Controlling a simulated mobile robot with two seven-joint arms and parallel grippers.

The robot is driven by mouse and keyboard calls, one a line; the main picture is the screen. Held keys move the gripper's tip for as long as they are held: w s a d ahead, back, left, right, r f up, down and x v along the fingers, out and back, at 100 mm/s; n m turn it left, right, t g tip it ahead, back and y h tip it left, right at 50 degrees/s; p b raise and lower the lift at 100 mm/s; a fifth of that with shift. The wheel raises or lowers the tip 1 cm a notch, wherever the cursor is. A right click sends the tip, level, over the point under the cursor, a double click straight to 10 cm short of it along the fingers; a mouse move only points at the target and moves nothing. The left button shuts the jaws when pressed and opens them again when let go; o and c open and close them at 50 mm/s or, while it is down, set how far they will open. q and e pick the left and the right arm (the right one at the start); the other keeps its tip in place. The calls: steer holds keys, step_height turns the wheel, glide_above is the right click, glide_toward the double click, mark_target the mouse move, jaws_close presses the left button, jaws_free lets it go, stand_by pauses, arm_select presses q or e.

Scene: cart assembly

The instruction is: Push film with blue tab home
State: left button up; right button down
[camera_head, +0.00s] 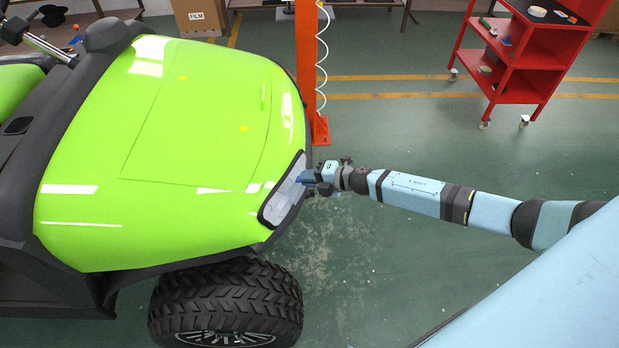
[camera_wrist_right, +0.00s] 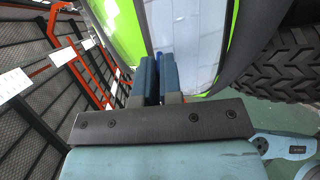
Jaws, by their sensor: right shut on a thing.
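The film's blue tab (camera_head: 307,177) shows at the headlight on the front corner of the green cart (camera_head: 190,130). My right gripper (camera_head: 312,177) is at the headlight's outer edge, shut on the blue tab. In the right wrist view my right gripper's fingers (camera_wrist_right: 157,78) are close together, pointing at the pale gridded headlight (camera_wrist_right: 186,30); a bit of the blue tab (camera_wrist_right: 157,58) shows by the fingertips. The headlight (camera_head: 280,203) looks whitish with a dark rim in the head view. The clear film itself is hard to tell from the lens. My left gripper is not in view.
The cart's black tyre (camera_head: 226,300) stands just below the headlight. An orange post (camera_head: 307,80) with a coiled white hose rises close behind my right gripper. A red wheeled shelf (camera_head: 515,60) stands at the upper right. A box labelled FILM (camera_head: 199,18) is at the back. Green floor around my arm is open.

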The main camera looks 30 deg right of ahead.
steer(key=shift+w+a+f, duration=0.1)
steer(key=shift+w+a, duration=0.2)
steer(key=c, duration=1.2)
jaws_free()
steer(key=b+v, duration=0.1)
steer(key=v, duration=1.2)
steer(key=shift+s+d, duration=0.2)
steer(key=shift+d, duration=0.1)
